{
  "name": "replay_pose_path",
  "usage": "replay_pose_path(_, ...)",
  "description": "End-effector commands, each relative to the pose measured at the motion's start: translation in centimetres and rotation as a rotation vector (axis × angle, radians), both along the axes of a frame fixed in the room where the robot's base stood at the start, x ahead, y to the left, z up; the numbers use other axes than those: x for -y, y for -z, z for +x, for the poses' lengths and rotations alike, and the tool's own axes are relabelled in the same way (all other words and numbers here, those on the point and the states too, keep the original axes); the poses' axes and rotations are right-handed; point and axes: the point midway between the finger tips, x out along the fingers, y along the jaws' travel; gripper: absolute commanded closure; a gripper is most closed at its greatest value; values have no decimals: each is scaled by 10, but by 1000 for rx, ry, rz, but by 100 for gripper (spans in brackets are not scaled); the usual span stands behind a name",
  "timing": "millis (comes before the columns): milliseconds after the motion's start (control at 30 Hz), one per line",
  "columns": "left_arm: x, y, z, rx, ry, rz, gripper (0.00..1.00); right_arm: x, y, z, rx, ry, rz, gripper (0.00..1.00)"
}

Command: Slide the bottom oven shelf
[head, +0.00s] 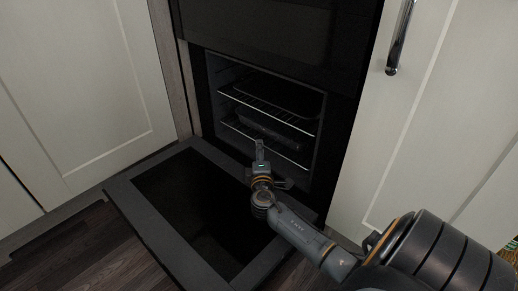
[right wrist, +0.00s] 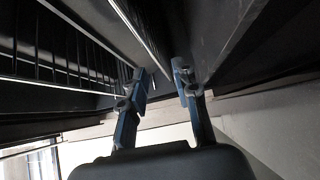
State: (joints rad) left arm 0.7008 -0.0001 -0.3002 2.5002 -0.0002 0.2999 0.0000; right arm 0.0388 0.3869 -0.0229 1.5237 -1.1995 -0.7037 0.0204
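The oven's bottom shelf (head: 285,156) is a wire rack whose bright front bar runs across the low part of the open oven. My right gripper (head: 262,152) is at the middle of that bar in the head view, partly covering it. In the right wrist view the two fingers of my right gripper (right wrist: 160,80) stand apart, with a gap between their tips. A bright shelf bar (right wrist: 142,35) runs down towards that gap; I cannot tell whether the fingers touch it. My left gripper is not in view.
The upper oven shelf (head: 275,107) is above the bottom one. The oven door (head: 160,237) is folded down in front, below my right arm. Cream cabinet doors stand at the left (head: 75,85) and right (head: 425,110) of the oven.

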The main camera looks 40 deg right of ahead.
Motion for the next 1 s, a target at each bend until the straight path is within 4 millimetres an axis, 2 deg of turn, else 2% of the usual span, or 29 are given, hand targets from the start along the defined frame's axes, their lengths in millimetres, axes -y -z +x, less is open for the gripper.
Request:
replay_pose_path(33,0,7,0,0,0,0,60,6,3,7,2,1,-1,70)
replay_pose_path(200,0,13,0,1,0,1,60,16,1,19,1,0,-1,70)
replay_pose_path(567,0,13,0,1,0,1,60,18,0,22,-1,-1,1,70)
replay_pose_path(700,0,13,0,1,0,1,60,18,0,22,-1,-1,1,98)
replay_pose_path(1000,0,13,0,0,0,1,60,18,0,22,0,0,1,100)
